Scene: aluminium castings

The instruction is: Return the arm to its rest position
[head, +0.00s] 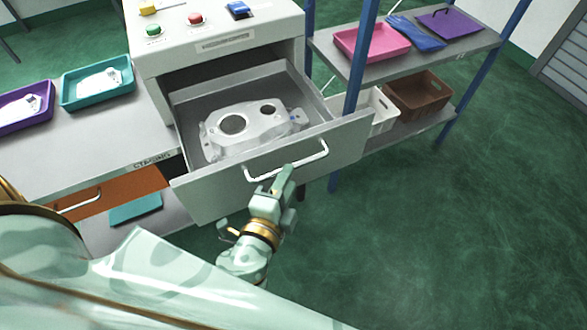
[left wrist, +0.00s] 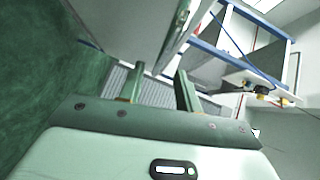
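My left gripper (head: 282,178) is in front of the open drawer, just below its white bar handle (head: 288,164). In the left wrist view, the two fingers of this gripper (left wrist: 160,70) stand apart with nothing between them, so it is open and empty. The handle (left wrist: 181,20) appears beyond the fingertips there, not between them. The pulled-out grey drawer (head: 210,185) holds a silver aluminium casting (head: 232,124) with two round holes. My right gripper is in neither view.
The machine (head: 215,38) with buttons stands behind the drawer. A staging table (head: 75,150) with purple (head: 14,118) and teal (head: 70,98) trays is left. A shelf rack (head: 410,62) with a pink tray (head: 358,46) and bins is right. Green floor at lower right is clear.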

